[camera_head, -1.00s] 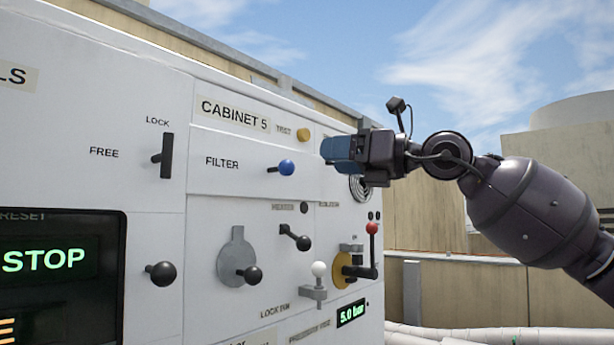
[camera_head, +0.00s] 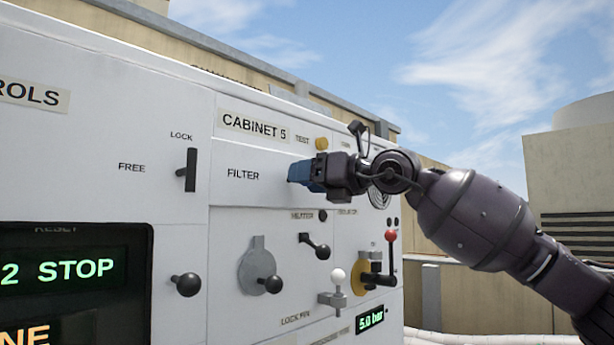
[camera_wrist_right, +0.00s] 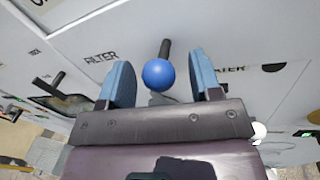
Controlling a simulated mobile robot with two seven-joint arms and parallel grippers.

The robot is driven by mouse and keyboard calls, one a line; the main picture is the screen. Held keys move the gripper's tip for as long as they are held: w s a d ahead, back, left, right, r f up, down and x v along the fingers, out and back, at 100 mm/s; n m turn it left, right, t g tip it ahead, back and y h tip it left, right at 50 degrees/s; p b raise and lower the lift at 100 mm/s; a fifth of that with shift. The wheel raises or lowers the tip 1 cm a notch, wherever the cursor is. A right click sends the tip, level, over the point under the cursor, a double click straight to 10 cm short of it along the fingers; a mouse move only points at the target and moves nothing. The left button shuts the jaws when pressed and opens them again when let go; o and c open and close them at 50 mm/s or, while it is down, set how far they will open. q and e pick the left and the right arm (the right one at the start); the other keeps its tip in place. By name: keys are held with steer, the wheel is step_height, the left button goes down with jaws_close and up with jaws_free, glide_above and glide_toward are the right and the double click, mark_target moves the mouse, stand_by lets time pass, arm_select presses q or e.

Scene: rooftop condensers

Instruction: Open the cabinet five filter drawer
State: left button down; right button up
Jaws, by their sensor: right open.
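The filter drawer (camera_head: 232,189) is a white front panel labelled FILTER under the CABINET 5 label; it looks flush with the cabinet face. Its blue ball knob (camera_wrist_right: 158,74) on a dark stem shows in the right wrist view; my gripper hides it in the head view. My right gripper (camera_head: 296,171), with blue fingers, is at the drawer's right part. In the right wrist view its open fingers (camera_wrist_right: 160,84) stand on either side of the knob, with gaps on both sides. My left gripper is not in view.
Left of the drawer is a black LOCK/FREE lever (camera_head: 190,170), upright toward LOCK. Below are a black-knobbed lever (camera_head: 316,246), a grey plate with a black knob (camera_head: 259,270), a white-knobbed pin (camera_head: 338,278) and a red-knobbed lever (camera_head: 391,237). A yellow TEST button (camera_head: 322,144) is just above.

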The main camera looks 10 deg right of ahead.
steer(key=shift+w+a, duration=0.15)
steer(key=shift+a, duration=0.1)
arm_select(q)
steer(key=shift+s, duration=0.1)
arm_select(e)
steer(key=shift+c, duration=0.4)
jaws_close()
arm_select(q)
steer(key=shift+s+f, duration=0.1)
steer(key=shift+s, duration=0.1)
arm_select(e)
steer(key=shift+d, duration=0.1)
